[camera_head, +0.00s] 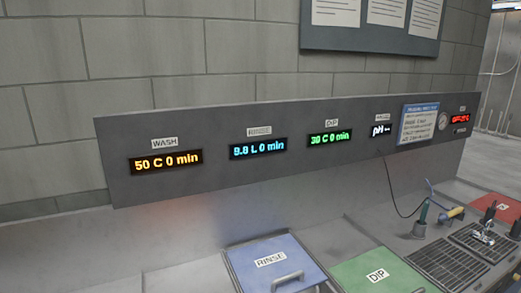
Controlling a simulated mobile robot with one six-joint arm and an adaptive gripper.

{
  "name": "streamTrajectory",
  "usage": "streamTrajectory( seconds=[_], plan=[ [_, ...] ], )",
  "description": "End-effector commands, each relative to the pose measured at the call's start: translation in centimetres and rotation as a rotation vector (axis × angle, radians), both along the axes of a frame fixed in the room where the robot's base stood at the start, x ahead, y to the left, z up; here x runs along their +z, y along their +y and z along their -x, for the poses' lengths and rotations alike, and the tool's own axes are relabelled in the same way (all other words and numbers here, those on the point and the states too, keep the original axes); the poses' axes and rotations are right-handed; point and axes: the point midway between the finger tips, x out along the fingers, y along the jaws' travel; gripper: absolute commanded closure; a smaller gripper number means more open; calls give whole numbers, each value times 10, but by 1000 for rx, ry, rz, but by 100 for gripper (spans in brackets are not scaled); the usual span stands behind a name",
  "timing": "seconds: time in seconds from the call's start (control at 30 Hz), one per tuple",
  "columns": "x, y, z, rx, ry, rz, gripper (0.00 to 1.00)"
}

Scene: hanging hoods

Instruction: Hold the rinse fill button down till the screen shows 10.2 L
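The rinse screen (258,148) glows blue-cyan on the grey back panel, under a RINSE label. It reads a litre figure and "0 min"; the first digits are too blurred to read surely, perhaps 8.8 or 9.8 L. The rinse tank's blue lid (244,260), marked RINSE and with a metal handle, lies below it at the lower middle. I cannot make out a rinse fill button in this view. My gripper is not in view.
The wash screen (166,162) shows 50 C 0 min and the dip screen (330,138) 30 C 0 min. A green DIP lid (375,272) lies beside the rinse lid. Metal racks (448,265), a thin cable and small tools occupy the right side.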

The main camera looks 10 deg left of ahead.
Motion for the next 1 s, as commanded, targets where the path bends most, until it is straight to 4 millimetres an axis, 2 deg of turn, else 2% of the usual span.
streamTrajectory(
  seconds=[0.23, 1.0],
  plan=[
    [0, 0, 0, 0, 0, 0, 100],
    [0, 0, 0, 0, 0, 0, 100]
  ],
)
